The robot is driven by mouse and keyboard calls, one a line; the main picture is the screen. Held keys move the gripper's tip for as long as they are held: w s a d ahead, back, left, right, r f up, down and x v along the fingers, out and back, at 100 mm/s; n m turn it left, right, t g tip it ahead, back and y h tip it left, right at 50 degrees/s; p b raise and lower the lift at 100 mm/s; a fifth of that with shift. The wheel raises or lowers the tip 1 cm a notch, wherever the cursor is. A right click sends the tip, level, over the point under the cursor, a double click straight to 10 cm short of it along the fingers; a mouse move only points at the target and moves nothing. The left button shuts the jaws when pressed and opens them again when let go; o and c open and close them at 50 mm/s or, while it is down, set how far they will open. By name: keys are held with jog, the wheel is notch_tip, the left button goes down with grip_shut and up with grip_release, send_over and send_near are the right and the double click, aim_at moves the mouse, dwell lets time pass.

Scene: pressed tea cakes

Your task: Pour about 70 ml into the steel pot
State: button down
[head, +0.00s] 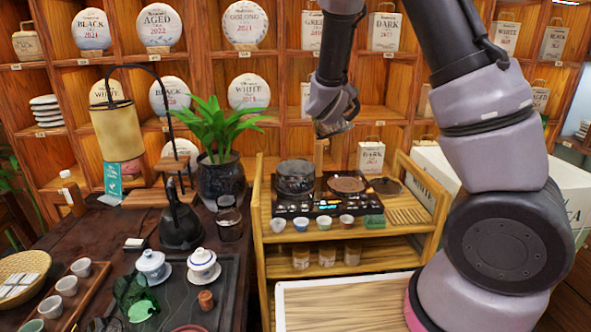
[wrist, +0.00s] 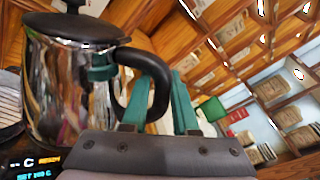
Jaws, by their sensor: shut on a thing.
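A shiny steel pot (wrist: 70,85) with a dark lid and black loop handle (wrist: 160,95) fills the left of the wrist view and looks upright. My gripper (wrist: 165,85) has its teal fingers at this handle and is shut on it. In the head view my gripper (head: 335,128) hangs above the back of the wooden trolley, with a small shiny patch under it; most of what it holds is hidden there. No liquid stream shows.
A lit temperature display (wrist: 35,170) sits below the steel pot. Small cups (head: 301,223) line the trolley's front. A plant (head: 222,175), black kettle (head: 181,225) and lidded white cups (head: 202,262) stand on the dark table at left. Tea shelves fill the back.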

jog(key=shift+w+a+r+n, duration=0.35)
jog(key=shift+r, duration=0.2)
jog(key=shift+w+a+r+n, duration=0.35)
jog(key=shift+r, duration=0.15)
jog(key=shift+w+a+r+n+g+b, duration=0.3)
jog(key=shift+a+n, duration=0.1)
jog(key=shift+n, duration=0.1)
jog(key=shift+w+a+r+n, duration=0.2)
jog(key=shift+w+a+n, duration=0.35)
jog(key=shift+n, duration=0.25)
jog(key=shift+w+a+f+n+g, duration=0.2)
jog(key=shift+a+f+n+g, duration=0.1)
jog(key=shift+n, duration=0.1)
jog(key=shift+w+a+f, duration=0.1)
jog(key=shift+w+a, duration=0.1)
jog(key=shift+f+n, duration=0.1)
jog(key=shift+n, duration=0.3)
jog(key=shift+w+a+n, duration=0.25)
jog(key=shift+a+n, duration=0.1)
jog(key=shift+n, duration=0.05)
